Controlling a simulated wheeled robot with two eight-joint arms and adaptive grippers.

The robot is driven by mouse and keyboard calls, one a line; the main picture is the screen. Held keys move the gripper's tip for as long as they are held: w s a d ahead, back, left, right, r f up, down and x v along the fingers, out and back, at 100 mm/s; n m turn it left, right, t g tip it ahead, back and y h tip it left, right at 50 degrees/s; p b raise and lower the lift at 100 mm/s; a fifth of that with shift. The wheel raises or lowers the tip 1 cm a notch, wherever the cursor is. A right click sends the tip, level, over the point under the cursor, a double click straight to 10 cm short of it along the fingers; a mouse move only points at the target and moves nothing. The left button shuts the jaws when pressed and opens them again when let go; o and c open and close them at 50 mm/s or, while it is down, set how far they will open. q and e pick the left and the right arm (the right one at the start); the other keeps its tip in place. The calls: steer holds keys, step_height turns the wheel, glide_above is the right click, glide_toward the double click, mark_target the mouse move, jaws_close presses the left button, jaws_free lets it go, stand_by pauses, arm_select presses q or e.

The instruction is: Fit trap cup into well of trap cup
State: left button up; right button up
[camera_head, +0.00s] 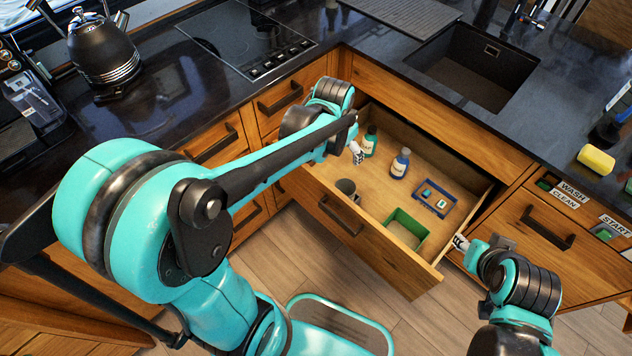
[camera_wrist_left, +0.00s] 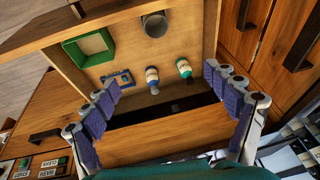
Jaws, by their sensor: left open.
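A dark grey cup (camera_head: 346,188), likely the trap cup, stands in the open drawer near its front left corner. In the left wrist view the cup (camera_wrist_left: 155,25) is at the top, its opening showing. I cannot make out a second cup or a separate well. My left gripper (camera_head: 357,153) hangs over the drawer's left part, behind the cup and apart from it. In the left wrist view its two purple-padded fingers (camera_wrist_left: 160,80) are spread wide with nothing between them. My right gripper (camera_head: 460,242) is at the drawer's right front corner; its finger state is unclear.
The drawer's middle floor is clear. A kettle (camera_head: 103,50) and sink (camera_head: 476,68) are on the counter.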

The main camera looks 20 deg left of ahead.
arm_select(q)
steer(key=s+r+n+t, duration=0.1)
steer(key=s+r+n, duration=0.1)
steer(key=s, duration=0.6)
steer(key=s+r+n+t, duration=0.2)
steer(key=s, duration=0.6)
steer(key=shift+r+t, duration=0.25)
steer(key=shift+t, duration=0.05)
